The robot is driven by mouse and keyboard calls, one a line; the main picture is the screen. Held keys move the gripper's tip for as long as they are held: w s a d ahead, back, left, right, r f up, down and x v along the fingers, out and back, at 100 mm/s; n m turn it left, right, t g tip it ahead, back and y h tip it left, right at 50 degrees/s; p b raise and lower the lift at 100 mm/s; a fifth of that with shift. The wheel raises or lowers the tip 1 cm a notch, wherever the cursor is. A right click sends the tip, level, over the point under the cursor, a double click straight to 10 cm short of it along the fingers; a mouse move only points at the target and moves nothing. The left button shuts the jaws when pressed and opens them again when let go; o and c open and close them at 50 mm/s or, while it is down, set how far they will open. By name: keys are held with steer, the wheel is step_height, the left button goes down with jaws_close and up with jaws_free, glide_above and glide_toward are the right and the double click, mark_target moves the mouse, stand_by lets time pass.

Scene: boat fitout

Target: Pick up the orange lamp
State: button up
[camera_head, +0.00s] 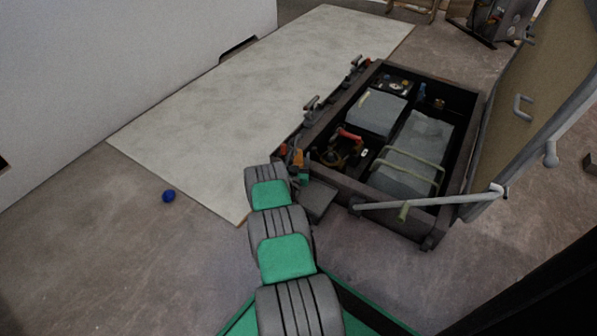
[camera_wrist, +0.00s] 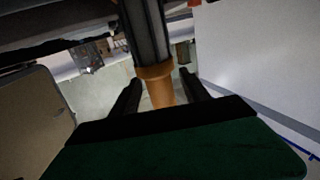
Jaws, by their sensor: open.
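The orange lamp (camera_wrist: 158,88) is in the middle of the wrist view, an orange tapered end and collar on a dark ribbed cylinder. My gripper (camera_wrist: 160,76) is open, with one dark finger on each side of the orange part. Gaps show between the fingers and the lamp, so it is not gripped. In the head view a small orange thing (camera_head: 299,158), probably the lamp, shows at the left edge of the dark open box, just beyond my arm. My gripper's fingers are mostly hidden there by my arm.
The dark box (camera_head: 395,226) holds grey blocks (camera_head: 375,112) and small parts. A raised tan lid (camera_head: 545,75) and a grey rod (camera_head: 430,202) are at its right.

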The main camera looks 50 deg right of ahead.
jaws_close()
stand_by(0.5)
steer(key=shift+r, duration=0.1)
stand_by(0.8)
